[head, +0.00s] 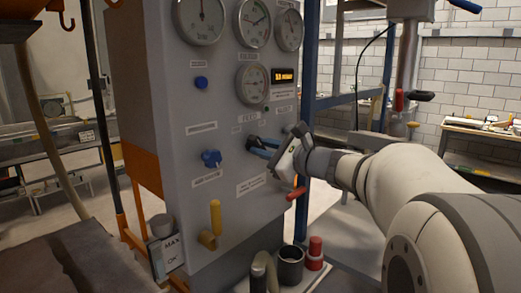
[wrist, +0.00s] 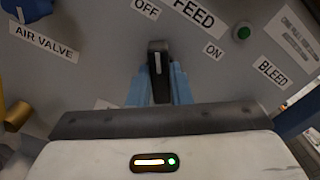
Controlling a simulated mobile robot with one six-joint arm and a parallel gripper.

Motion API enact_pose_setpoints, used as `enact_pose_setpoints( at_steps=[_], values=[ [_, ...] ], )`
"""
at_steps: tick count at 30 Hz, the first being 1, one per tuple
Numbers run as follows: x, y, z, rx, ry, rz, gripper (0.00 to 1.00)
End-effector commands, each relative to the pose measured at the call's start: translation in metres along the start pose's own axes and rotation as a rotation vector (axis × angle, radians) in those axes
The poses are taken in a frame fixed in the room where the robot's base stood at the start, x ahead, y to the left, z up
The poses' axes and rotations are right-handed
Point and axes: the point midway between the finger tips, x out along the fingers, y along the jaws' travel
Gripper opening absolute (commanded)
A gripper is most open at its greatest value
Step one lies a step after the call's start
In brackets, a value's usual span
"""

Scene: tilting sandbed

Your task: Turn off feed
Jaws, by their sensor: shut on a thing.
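The feed switch is a black knob (wrist: 158,62) with a white line, in the wrist view between the blue fingers of my gripper (wrist: 160,84). The white line points up in that view, toward just right of the OFF label (wrist: 147,8). The ON label (wrist: 213,50) is to the right, and the FEED label (wrist: 195,12) is above. My gripper is shut on the knob. In the head view my gripper (head: 262,147) meets the grey panel (head: 235,165) from the right, and the knob is small and partly hidden.
A blue air valve knob (head: 211,158) is left of the switch. A red lever (head: 297,193) is just below my gripper, and a yellow handle (head: 215,217) is lower left. A green button (wrist: 243,32) is near BLEED. Gauges (head: 253,83) and a lit display (head: 283,76) are above.

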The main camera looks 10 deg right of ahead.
Motion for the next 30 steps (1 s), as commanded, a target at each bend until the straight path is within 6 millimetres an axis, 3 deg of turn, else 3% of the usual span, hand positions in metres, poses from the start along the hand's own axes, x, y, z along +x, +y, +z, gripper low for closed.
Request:
enact_pose_setpoints(
  at_steps=[8, 17, 30],
  values=[
    [0.0, 0.001, 0.0, -0.001, 0.0, 0.002, 0.39],
    [-0.003, 0.0, 0.0, -0.001, 0.0, 0.0, 0.4],
    [-0.069, 0.0, -0.001, -0.001, 0.002, -0.003, 0.4]
  ],
)
